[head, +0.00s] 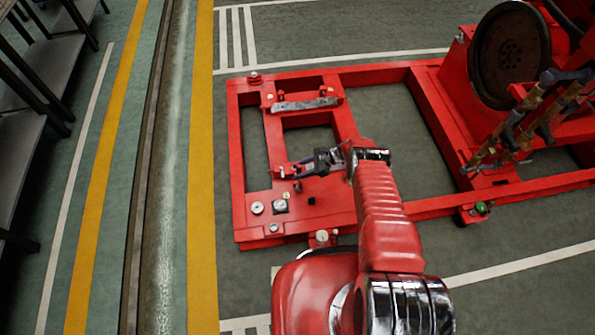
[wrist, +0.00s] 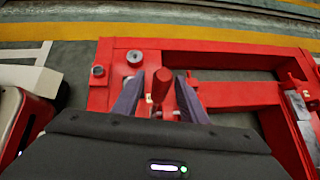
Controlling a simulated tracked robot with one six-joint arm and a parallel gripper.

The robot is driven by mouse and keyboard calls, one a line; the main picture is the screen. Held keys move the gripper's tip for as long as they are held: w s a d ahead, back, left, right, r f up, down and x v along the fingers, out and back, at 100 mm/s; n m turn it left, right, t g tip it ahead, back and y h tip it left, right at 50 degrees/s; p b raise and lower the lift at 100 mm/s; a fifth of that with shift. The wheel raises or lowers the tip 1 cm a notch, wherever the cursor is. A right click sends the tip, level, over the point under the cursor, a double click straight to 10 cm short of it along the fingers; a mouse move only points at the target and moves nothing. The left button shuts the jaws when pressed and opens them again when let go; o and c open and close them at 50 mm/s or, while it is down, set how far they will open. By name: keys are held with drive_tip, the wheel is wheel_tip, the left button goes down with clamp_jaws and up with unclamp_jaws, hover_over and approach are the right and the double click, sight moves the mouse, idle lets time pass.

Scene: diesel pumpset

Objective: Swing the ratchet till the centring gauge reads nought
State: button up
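My gripper (head: 299,171) reaches over the red skid frame (head: 236,150) in the head view. In the wrist view its two blue-grey fingers (wrist: 161,88) stand apart, one on each side of a short red upright grip (wrist: 161,84), which looks like the ratchet's handle. Narrow gaps show between grip and fingers, so I see no clamping. A small square-backed dial (head: 280,206), likely the centring gauge, sits on the frame's near-left plate; its reading is too small to tell. The ratchet's lower part is hidden by my gripper.
Another round fitting (head: 257,208) lies left of the dial, and a further gauge-like piece (head: 322,238) is at the near edge. A grey bar (head: 305,104) lies on the far cross-member. A large dark flywheel (head: 509,55) stands at right.

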drive_tip(key=v, duration=1.3)
drive_tip(key=shift+d+r, duration=0.15)
drive_tip(key=shift+d, duration=0.1)
drive_tip(key=shift+c, duration=0.5)
